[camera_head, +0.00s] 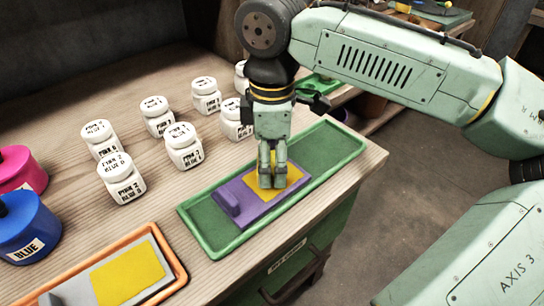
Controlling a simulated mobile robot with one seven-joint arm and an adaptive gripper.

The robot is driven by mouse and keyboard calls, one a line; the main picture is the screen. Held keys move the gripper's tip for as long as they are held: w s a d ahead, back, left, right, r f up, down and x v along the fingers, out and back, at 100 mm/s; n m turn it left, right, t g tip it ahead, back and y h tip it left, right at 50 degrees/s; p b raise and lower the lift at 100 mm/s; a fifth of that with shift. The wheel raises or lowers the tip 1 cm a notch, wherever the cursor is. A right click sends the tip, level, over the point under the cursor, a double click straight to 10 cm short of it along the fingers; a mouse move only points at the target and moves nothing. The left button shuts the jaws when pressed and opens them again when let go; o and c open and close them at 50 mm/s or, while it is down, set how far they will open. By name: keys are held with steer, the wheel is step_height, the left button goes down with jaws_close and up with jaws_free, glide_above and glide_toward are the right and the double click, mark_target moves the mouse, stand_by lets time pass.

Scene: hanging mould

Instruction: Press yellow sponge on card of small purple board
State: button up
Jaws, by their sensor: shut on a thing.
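The small purple board (262,209) lies in a long green tray (330,150) near the table's front edge. A raised purple block (229,202) stands at its left end. A flat yellow card (247,183) covers the right part of the board. My gripper (271,184) points straight down over the card, its fingers close together and shut on the yellow sponge. The sponge is mostly hidden by the fingers and hard to tell from the yellow card. I cannot tell whether it touches the card.
An orange tray (179,270) at the front left holds a grey board (80,285) with a yellow patch. Several white jars (122,177) stand behind the trays. Blue (25,225) and pink (20,168) pots stand at the left. The green tray's right end is clear.

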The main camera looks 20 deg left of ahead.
steer(key=shift+f, duration=0.5)
steer(key=shift+f, duration=0.1)
stand_by(2.0)
step_height(320, 180, up, 7)
steer(key=p, duration=0.8)
